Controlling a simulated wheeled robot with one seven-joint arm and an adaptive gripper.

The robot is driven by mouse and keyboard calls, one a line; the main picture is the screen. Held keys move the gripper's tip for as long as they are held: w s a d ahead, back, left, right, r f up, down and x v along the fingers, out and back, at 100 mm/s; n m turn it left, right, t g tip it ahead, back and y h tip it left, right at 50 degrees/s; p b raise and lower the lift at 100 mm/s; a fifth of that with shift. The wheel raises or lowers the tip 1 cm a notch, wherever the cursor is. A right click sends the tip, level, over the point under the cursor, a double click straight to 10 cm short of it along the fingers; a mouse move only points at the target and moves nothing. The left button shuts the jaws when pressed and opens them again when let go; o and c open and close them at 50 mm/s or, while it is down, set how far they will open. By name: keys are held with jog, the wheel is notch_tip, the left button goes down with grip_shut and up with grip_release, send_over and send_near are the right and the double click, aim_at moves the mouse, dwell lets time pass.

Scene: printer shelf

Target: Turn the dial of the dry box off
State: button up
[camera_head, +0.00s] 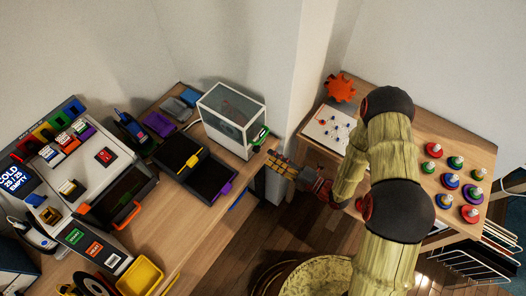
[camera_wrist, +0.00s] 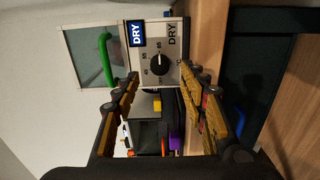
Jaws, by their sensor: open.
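The dry box (camera_head: 246,139) is a white-framed case with clear sides on the wooden desk, close to the wall corner. Its front panel (camera_wrist: 172,81) faces my wrist camera, turned sideways in that view. The panel bears a black dial (camera_wrist: 159,64) with small numbers around it and a lit blue screen (camera_wrist: 136,33) reading DRY. The dial's small white mark points roughly upward in the wrist view. My gripper (camera_head: 272,163) is in front of the box. In the wrist view its open, empty fingers (camera_wrist: 161,79) lie either side below the dial, apart from it.
The green handle (camera_wrist: 105,58) is beside the dial panel. Black trays (camera_head: 209,177) and a printer (camera_head: 75,170) stand on the desk left of the box. A second table (camera_head: 402,148) with several coloured spools is at right, with floor between.

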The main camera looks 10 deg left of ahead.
aim_at(259, 150)
jog(key=shift+x, duration=2.75)
jog(key=c, duration=0.3)
jog(key=c, duration=0.8)
grip_shut()
